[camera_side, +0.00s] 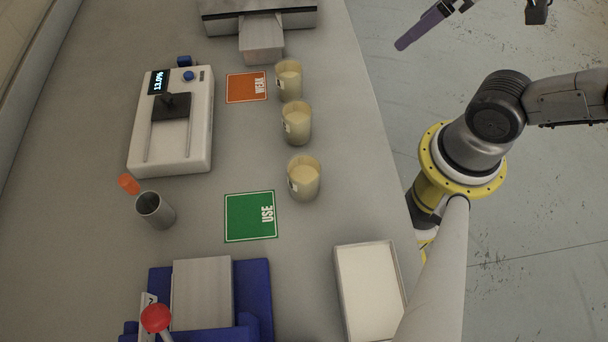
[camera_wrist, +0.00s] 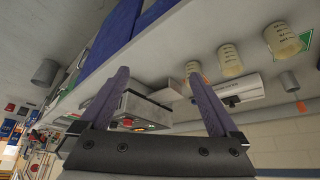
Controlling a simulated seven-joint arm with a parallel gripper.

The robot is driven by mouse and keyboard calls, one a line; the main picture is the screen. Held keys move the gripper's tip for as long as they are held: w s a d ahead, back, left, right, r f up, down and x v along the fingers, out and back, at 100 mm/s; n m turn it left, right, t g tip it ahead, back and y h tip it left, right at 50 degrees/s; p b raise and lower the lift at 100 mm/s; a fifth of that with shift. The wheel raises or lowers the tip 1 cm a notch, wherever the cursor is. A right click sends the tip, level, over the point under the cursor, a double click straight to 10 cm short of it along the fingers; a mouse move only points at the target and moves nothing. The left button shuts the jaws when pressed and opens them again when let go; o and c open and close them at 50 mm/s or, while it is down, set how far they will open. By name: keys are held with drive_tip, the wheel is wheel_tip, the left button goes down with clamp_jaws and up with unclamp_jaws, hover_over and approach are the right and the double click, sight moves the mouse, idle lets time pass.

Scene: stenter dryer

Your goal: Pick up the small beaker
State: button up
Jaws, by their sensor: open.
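Three similar beakers with pale yellow contents stand in a row along the table's right side in the side view: the far one (camera_side: 289,82), the middle one (camera_side: 297,124) and the near one (camera_side: 304,178). I cannot tell which is the small one. They also show in the wrist view, as a right beaker (camera_wrist: 282,40), a middle beaker (camera_wrist: 230,60) and a left beaker (camera_wrist: 193,70). My gripper (camera_wrist: 160,98) is open and empty, its purple fingers wide apart. In the side view only part of it shows, off the table at the top right, away from all the beakers.
A white tester (camera_side: 172,125) stands left of the orange WEAK card (camera_side: 246,88). A grey cup (camera_side: 155,210) stands left of the green USE card (camera_side: 245,222). A blue fixture (camera_side: 255,290) and white tray (camera_side: 368,285) are in front. A grey machine (camera_side: 225,20) stands at the back.

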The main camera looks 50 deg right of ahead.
idle(0.3)
drive_tip(key=w+a+r+n+g+y, duration=0.1)
drive_tip(key=w+a+r+n, duration=0.2)
drive_tip(key=n, duration=0.4)
drive_tip(key=n+g, duration=0.5)
drive_tip(key=n, duration=0.8)
hover_over(304, 179)
wheel_tip(304, 179, down, 5)
drive_tip(key=f, duration=0.4)
drive_tip(key=a+f, duration=0.1)
drive_tip(key=f, duration=0.3)
drive_tip(key=s+f, duration=0.1)
drive_tip(key=f, duration=0.4)
drive_tip(key=shift+s+a+f, duration=0.1)
drive_tip(key=shift+a, duration=0.3)
drive_tip(key=c, duration=1.5)
